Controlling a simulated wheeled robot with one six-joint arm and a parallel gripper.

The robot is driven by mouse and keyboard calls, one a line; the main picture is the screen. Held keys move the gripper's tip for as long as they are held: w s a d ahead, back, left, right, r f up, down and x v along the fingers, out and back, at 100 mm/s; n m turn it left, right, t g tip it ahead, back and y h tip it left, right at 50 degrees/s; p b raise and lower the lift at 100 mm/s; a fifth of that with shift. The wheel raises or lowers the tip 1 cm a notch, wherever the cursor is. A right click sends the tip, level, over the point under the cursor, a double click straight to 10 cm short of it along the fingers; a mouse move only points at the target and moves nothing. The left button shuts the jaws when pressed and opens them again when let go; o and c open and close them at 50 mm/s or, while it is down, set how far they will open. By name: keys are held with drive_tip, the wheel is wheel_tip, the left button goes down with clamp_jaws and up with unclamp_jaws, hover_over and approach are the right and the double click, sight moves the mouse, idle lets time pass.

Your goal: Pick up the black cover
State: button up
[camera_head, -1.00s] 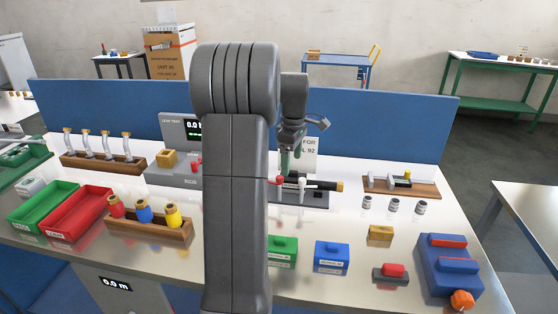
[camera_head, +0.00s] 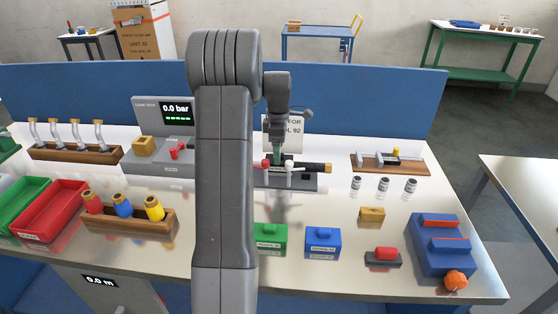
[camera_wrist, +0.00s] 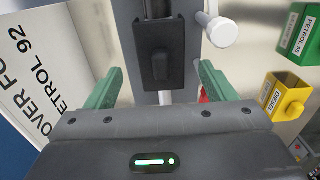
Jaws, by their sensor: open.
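Contact cannot be told. In the head view my gripper (camera_head: 276,155) points down at the grey fixture (camera_head: 298,185) behind my arm, and the cover itself is hard to make out there. A sign reading "OVER FO… PETROL 92" (camera_wrist: 32,85) stands beside it; its first letters are cut off.
A white-knobbed lever (camera_wrist: 220,32) and a red lever tip (camera_head: 264,164) are close to the fingers. Green (camera_head: 270,237) and blue (camera_head: 322,242) boxes stand in front. A blue panel (camera_head: 390,110) closes the back.

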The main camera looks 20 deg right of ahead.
wheel_tip(320, 180, down, 5)
drive_tip(key=shift+a+r+p, duration=0.15)
drive_tip(key=shift+p, duration=0.3)
drive_tip(key=shift+c, duration=0.3)
drive_tip(key=c, duration=1)
drive_tip(key=shift+r, duration=0.1)
